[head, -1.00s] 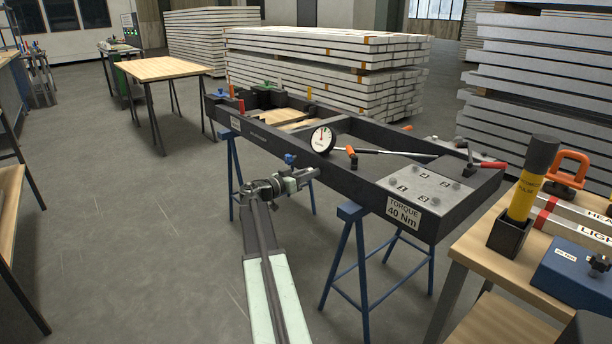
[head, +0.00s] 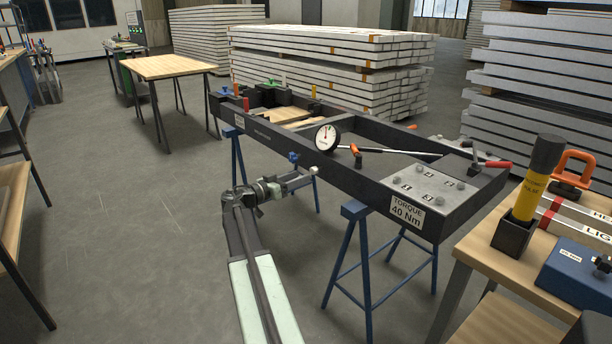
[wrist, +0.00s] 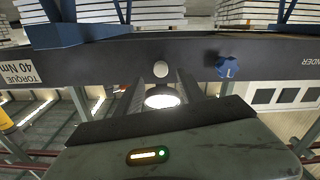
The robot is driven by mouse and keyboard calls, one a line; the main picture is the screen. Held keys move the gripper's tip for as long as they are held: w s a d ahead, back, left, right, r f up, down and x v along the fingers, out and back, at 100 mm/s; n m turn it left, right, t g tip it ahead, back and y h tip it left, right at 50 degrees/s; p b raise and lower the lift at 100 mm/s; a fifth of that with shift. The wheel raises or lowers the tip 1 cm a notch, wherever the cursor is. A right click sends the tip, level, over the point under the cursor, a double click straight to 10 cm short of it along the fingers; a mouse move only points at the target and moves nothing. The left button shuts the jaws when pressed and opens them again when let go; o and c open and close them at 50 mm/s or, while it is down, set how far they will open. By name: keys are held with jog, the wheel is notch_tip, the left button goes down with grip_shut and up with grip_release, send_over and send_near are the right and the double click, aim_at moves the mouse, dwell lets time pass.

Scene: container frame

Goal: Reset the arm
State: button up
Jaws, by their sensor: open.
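My arm reaches forward from the bottom of the head view. My gripper (head: 312,174) is at its end, in front of the near long side of the dark container frame (head: 375,187). A blue knob (wrist: 228,68) on that side lies right of the fingers there. I cannot tell the exact gap between the fingertips and the frame.
The frame rests on blue trestles (head: 353,212) and carries a dial gauge (head: 327,138) and a torque plate (head: 428,185). A workbench (head: 482,258) with a yellow torch-like tool (head: 530,195) in a black holder stands at the right. The floor left of my arm is clear.

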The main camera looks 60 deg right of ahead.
jog(key=shift+a, duration=0.15)
dwell(0.3)
jog(key=w+a+f+n+t, duration=0.2)
jog(key=w+a+t, duration=0.2)
jog(key=w+a, duration=0.9)
jog(key=w+a+f+n+t+y, duration=0.1)
jog(key=a+f+y, duration=0.15)
jog(key=a, duration=0.45)
jog(key=w+a+f+n+t+y, duration=0.1)
jog(key=a+f+n+t, duration=0.1)
jog(key=a+f, duration=0.35)
jog(key=s+a+f+n+y, duration=0.3)
jog(key=a+f+n+y, duration=0.15)
jog(key=a, duration=0.85)
jog(key=s+a+f+n+g+y, duration=0.1)
jog(key=s+a+f+n+y, duration=0.3)
jog(key=a, duration=0.8)
jog(key=s+a+f+n+y, duration=0.2)
jog(key=a+f+n+y, duration=0.3)
jog(key=a, duration=0.8)
notch_tip(320, 180, up, 35)
jog(key=p, duration=3.5)
jog(key=shift+d+n, duration=0.15)
jog(key=shift+n, duration=0.3)
